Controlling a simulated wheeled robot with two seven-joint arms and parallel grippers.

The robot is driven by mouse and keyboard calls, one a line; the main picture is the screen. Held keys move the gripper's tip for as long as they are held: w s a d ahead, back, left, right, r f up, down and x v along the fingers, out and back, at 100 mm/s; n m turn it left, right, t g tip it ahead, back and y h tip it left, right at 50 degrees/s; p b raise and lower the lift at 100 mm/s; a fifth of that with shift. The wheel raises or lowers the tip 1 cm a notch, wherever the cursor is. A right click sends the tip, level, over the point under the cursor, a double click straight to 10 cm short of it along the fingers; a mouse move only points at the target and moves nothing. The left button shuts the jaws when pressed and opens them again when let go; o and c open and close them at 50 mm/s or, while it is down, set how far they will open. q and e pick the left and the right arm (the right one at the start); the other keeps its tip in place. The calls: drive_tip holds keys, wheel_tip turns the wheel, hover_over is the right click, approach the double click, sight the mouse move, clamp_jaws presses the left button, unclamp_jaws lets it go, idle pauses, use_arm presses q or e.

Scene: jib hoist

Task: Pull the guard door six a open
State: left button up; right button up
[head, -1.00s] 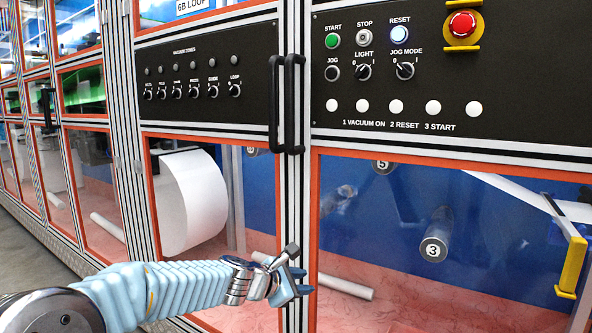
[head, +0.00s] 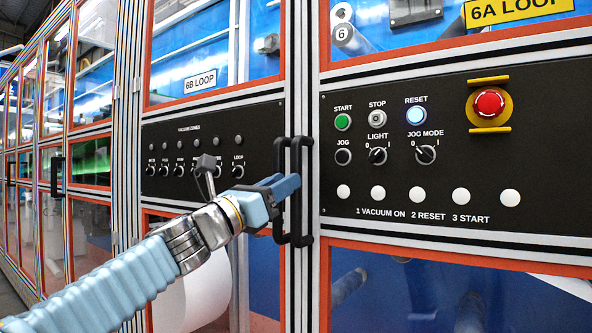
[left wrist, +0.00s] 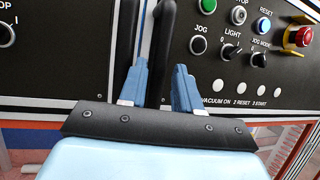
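Guard door six a is the right-hand orange-edged door, with a yellow "6A LOOP" label (head: 517,10) and a black control panel (head: 450,210). Its black vertical bar handle (head: 306,225) stands at its left edge, close beside the left door's similar handle (head: 281,222). My left gripper (head: 285,188) is at the handles, about mid-height. In the left wrist view, my blue fingers (left wrist: 160,88) are open, with the right handle (left wrist: 160,45) between them. A gap shows between the handle and the right finger; contact with the left finger cannot be told. My right gripper is not in view.
The left door carries a "6B LOOP" label (head: 200,82) and a row of knobs (head: 195,170). The right panel holds a red emergency stop (head: 489,104), buttons and switches. Both doors look shut. More framed cabinet doors run away to the left.

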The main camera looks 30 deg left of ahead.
use_arm(q)
drive_tip(key=p+x, duration=0.1)
drive_tip(key=x, duration=0.3)
drive_tip(key=shift+w, duration=0.15)
clamp_jaws()
